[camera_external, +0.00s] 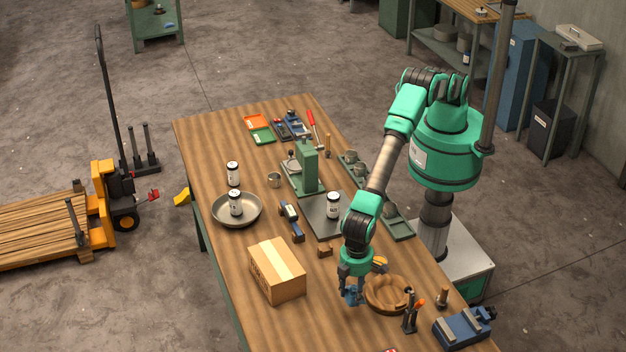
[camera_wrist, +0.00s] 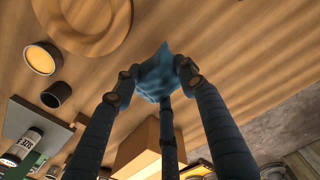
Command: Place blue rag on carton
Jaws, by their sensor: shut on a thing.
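The blue rag (camera_wrist: 156,74) is bunched between the fingers of my gripper (camera_wrist: 160,85) in the wrist view. My gripper is shut on it. In the external view my gripper (camera_external: 352,290) is over the front part of the table, right of the carton and just left of the wooden bowl; the rag (camera_external: 353,297) shows small at the fingertips. I cannot tell whether the rag touches the table. The carton (camera_external: 278,280) is a closed brown box with a pale tape strip on top, standing on the table. In the wrist view it (camera_wrist: 145,150) is partly hidden behind a finger.
The wooden bowl (camera_external: 375,300) is close to the right of my gripper. Upright tools (camera_external: 410,312) and a blue vise (camera_external: 462,328) stand farther right. A metal pan (camera_external: 222,218) with a can in it and a grey plate (camera_external: 315,222) lie behind the carton. Bare tabletop (camera_external: 320,312) lies between carton and gripper.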

